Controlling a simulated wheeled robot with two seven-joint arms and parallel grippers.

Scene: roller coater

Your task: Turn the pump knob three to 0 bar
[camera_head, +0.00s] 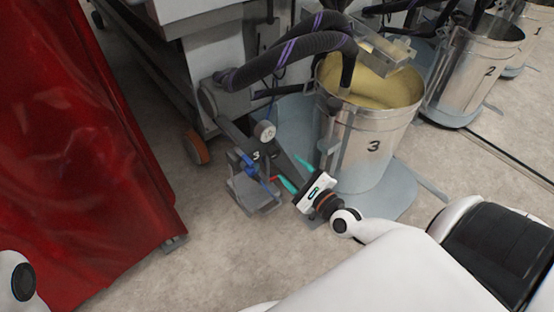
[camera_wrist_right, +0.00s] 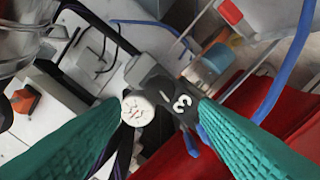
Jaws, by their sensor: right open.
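The pump marked 3 (camera_head: 256,156) stands on the floor left of the metal bucket, with a round grey-white dial-like part (camera_head: 264,131) on top. In the right wrist view, this round part (camera_wrist_right: 137,108) carries reddish marks and sits beside the black piece marked 3 (camera_wrist_right: 182,103). I cannot tell for sure which part is the knob, nor read a pressure. My right gripper (camera_head: 294,172) is open just right of the pump. Its teal fingers spread on both sides of the round part and the black piece in the wrist view, apart from them. My left gripper is out of view.
The metal bucket marked 3 (camera_head: 367,150) holds yellowish liquid close behind my right gripper. Dark hoses (camera_head: 290,52) hang above the pump. A red cover (camera_head: 75,150) stands at the left. Buckets 2 (camera_head: 480,75) and 1 stand farther right. Floor in front is clear.

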